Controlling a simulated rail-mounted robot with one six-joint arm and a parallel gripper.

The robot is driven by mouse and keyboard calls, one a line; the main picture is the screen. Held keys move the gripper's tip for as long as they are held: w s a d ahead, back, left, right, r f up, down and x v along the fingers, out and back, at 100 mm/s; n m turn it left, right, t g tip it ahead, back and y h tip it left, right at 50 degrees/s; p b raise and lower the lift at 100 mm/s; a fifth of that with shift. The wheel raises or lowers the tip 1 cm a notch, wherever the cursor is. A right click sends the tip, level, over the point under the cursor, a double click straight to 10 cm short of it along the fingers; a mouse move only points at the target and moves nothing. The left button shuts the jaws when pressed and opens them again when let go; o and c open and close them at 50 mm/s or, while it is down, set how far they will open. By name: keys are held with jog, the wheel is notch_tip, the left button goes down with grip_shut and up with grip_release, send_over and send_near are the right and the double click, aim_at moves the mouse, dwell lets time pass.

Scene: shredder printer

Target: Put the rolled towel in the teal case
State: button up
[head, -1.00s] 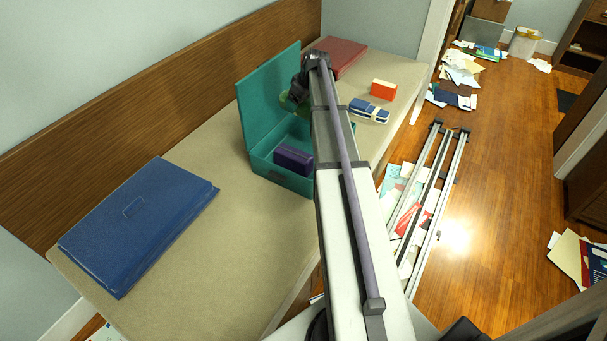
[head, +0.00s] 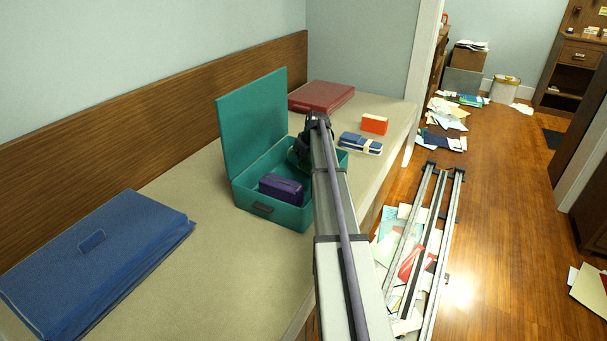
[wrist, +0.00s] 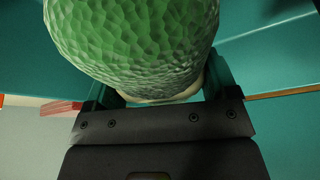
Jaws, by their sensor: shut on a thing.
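The teal case (head: 290,216) stands open on the bench, its lid (head: 250,125) raised at the back left. A purple box lies inside at the front left. My gripper (head: 300,155) is over the right part of the case, partly hidden by my arm. In the wrist view it is shut on a green, dimpled, rounded roll (wrist: 135,40) with a pale edge, which I take to be the rolled towel. Teal case surfaces surround it there. The towel is hidden in the head view, so I cannot tell whether it touches the case floor.
The purple box (head: 281,189) takes up case room. A blue folder (head: 95,265) lies front left on the bench. A red case (head: 321,96), an orange box (head: 374,124) and a blue-cream bundle (head: 360,143) lie beyond. The bench is clear between the blue folder and the teal case.

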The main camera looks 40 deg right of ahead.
notch_tip(320, 180, down, 4)
jog(key=b, duration=0.3)
jog(key=shift+r, duration=0.35)
jog(key=shift+f, duration=0.2)
jog(key=o, duration=0.9)
jog(key=shift+r, duration=0.1)
jog(key=shift+r, duration=0.3)
jog(key=p+v, duration=1.1)
jog(key=v, duration=0.1)
jog(key=shift+f, duration=0.2)
jog(key=shift+a, duration=0.1)
